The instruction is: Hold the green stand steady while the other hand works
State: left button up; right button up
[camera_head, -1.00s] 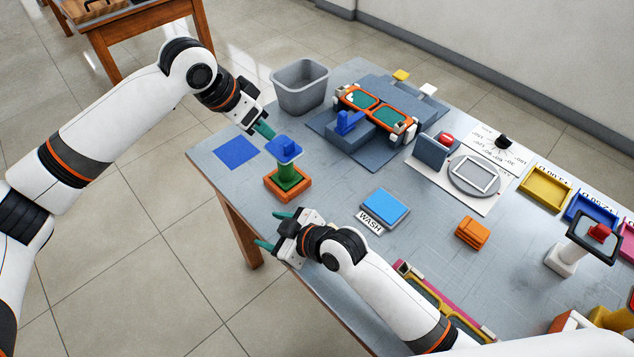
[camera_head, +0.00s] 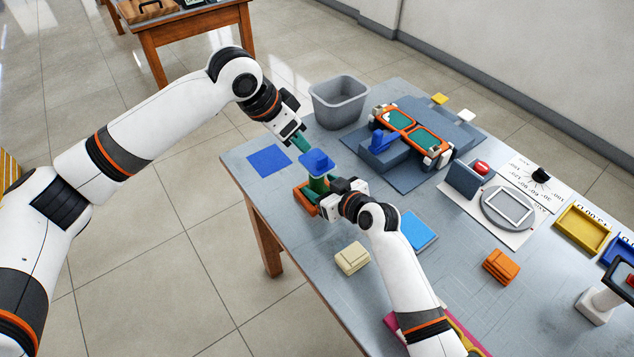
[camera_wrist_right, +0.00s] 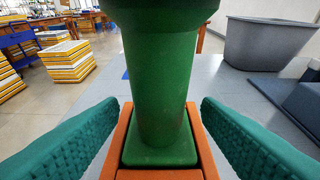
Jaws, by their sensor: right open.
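The green stand (camera_head: 318,184) stands upright in an orange base (camera_head: 300,203) with a blue top (camera_head: 317,163), near the table's left edge. My right gripper (camera_head: 311,193) is open at the stand, its fingers low beside the post. In the right wrist view the green post (camera_wrist_right: 158,90) stands between the two teal fingers, with a gap on each side. The post's upper end is cut off there. My left gripper (camera_head: 303,144) is above and behind the blue top, pointing down toward it; whether its fingers are parted is unclear.
A blue square (camera_head: 269,161) lies left of the stand and a grey bin (camera_head: 339,101) stands behind. A cream block (camera_head: 352,258) and a blue pad (camera_head: 418,231) lie near my right arm.

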aim_at(321, 186)
jog(key=shift+x, duration=1.55)
jog(key=c, duration=1.1)
jog(key=shift+c, duration=0.2)
